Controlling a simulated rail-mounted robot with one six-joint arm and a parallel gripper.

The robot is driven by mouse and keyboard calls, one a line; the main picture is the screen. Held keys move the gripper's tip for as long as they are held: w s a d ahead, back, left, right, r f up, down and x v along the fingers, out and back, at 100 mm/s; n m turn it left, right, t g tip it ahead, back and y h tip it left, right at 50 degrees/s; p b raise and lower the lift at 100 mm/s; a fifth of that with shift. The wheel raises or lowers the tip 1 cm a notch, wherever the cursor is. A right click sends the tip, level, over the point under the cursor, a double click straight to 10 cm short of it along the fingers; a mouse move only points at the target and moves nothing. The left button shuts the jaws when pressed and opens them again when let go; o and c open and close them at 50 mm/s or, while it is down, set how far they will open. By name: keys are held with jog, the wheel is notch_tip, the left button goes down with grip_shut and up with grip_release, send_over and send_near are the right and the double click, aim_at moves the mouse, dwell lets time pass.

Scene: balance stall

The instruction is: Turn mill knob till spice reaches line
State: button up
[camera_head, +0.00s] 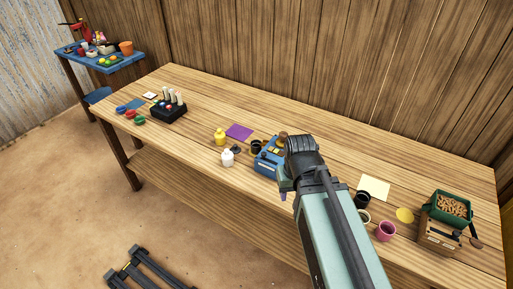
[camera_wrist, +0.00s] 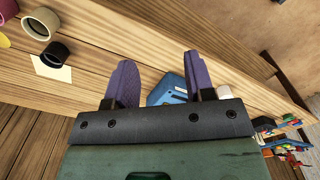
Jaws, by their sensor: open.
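A blue box-like device (camera_head: 265,161) stands near the middle of the long table, partly hidden by my arm in the head view. A brown rounded part (camera_head: 282,136) shows at its back; I cannot tell whether it is the mill knob. My gripper (camera_wrist: 161,66) is open, with two purple fingers spread and nothing between their tips. In the wrist view the blue device (camera_wrist: 168,88) shows behind the fingers, partly covered by the gripper body. No spice level or line can be made out.
Right of my arm are a dark cup (camera_head: 361,200), pink mug (camera_head: 386,231) and green crate (camera_head: 438,211). The table's back strip is mostly clear.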

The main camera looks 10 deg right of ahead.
jog(key=shift+o, duration=0.3)
jog(key=shift+o, duration=1.3)
jog(key=w+d+t, duration=0.1)
jog(key=w+d, duration=0.1)
jog(key=w, duration=1)
jog(key=w+d+t, duration=0.1)
jog(key=w+d, duration=0.2)
jog(key=w, duration=0.9)
jog(key=shift+w+d+r, duration=0.2)
jog(key=shift+w, duration=0.15)
jog(key=n+t, duration=0.1)
jog(key=t, duration=0.2)
send_near(284, 133)
jog(key=shift+g, duration=0.3)
jog(key=b+x, duration=0.9)
jog(key=b, duration=0.1)
jog(key=shift+w+a+f, duration=0.1)
jog(key=shift+w+f, duration=0.05)
jog(key=c, duration=0.9)
